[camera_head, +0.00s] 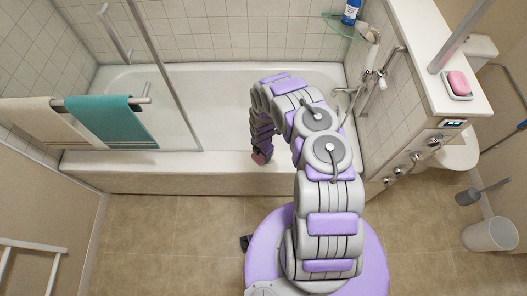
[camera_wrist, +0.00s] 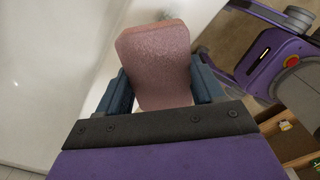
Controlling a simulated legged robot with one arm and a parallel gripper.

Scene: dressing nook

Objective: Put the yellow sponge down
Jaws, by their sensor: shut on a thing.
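My gripper (camera_wrist: 160,88) is shut on a dusty pink, rounded block (camera_wrist: 153,50) with a grainy, sponge-like surface. The block sits between the two blue fingers and sticks out past them. It looks pink, not yellow, and I see no yellow sponge in either view. In the head view my gripper is mostly hidden by my arm, and a small pinkish bit of the block (camera_head: 259,158) shows at the front rim of the bathtub (camera_head: 180,160). I cannot tell if the block touches the rim.
A pink bar (camera_head: 459,82) lies in a white dish (camera_head: 457,95) on the ledge at right. A blue bottle (camera_head: 351,12) stands on a corner shelf. Towels (camera_head: 112,122) hang on a rail at left. A bin (camera_head: 490,235) stands at right. The floor at front left is clear.

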